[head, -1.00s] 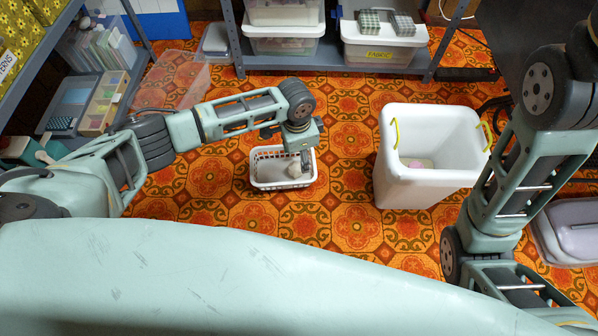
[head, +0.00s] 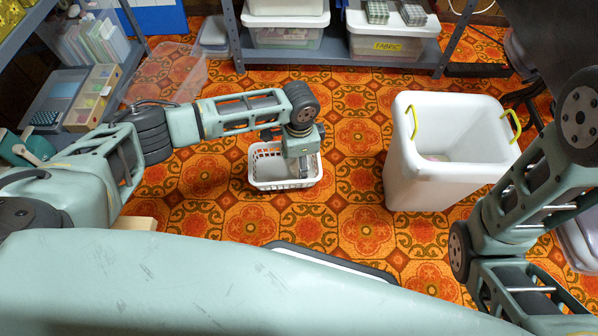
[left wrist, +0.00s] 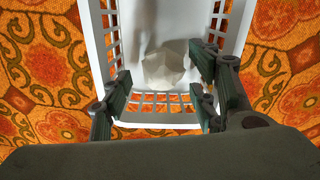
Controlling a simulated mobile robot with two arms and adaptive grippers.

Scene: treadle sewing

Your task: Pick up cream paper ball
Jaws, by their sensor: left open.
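The cream paper ball (left wrist: 166,66) is a crumpled, faceted lump lying inside a small white slatted basket (left wrist: 233,22), near one end wall. The basket also shows on the floor in the head view (head: 262,184), where my gripper hides the ball. My left gripper (left wrist: 160,95) is open and points down over the basket. In the left wrist view its fingers stand apart to either side of the ball, and I see no clear contact. In the head view my left gripper (head: 304,170) is over the basket's right part. My right gripper is out of view.
A tall white bin (head: 420,180) with yellow handles stands right of the basket. A grey shelf (head: 345,62) with storage boxes is at the back. A clear tub (head: 165,75) lies at the back left. Patterned floor around the basket is free.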

